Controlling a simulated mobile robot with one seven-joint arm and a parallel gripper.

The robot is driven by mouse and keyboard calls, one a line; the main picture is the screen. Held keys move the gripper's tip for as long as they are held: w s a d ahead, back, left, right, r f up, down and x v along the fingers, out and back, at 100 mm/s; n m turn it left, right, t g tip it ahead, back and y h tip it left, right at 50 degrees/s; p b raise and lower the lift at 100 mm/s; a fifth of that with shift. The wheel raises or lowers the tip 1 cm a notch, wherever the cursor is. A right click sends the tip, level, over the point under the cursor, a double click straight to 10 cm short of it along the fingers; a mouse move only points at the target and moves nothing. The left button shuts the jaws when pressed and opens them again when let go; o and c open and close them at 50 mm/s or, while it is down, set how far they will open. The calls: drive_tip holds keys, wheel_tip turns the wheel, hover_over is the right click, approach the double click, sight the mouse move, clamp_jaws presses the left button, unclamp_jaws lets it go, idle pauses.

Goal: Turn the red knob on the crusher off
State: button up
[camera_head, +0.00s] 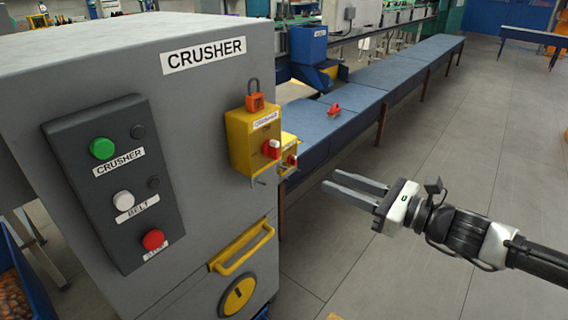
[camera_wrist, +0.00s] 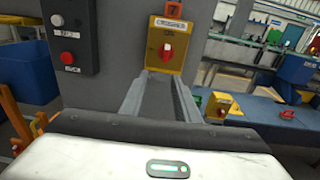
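The crusher (camera_head: 205,130) is a large grey cabinet at the left of the head view. A yellow switch box (camera_head: 240,145) with a "CRUSHER" label is on its right part. The red knob (camera_head: 271,149) is on the box's face; in the wrist view the knob (camera_wrist: 166,52) looks roughly upright. An orange padlock (camera_head: 255,101) sits on top of the box. My gripper (camera_head: 330,179) is open and empty, right of the knob and apart from it. In the wrist view, the fingertips of my gripper (camera_wrist: 162,76) point toward the box, below the knob.
A second yellow box (camera_head: 289,150) with a red knob sits just behind the first. A dark panel (camera_head: 110,190) with green, white and red buttons and a yellow handle (camera_head: 243,250) are on the cabinet. A blue-topped bench (camera_head: 370,95) runs behind. Floor around my arm is clear.

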drive_tip(key=d, duration=0.1)
drive_tip(key=b, duration=0.4)
approach(278, 150)
drive_tip(key=shift+t, duration=0.3)
drive_tip(key=x, duration=0.8)
drive_tip(key=shift+s+f, duration=0.1)
clamp_jaws()
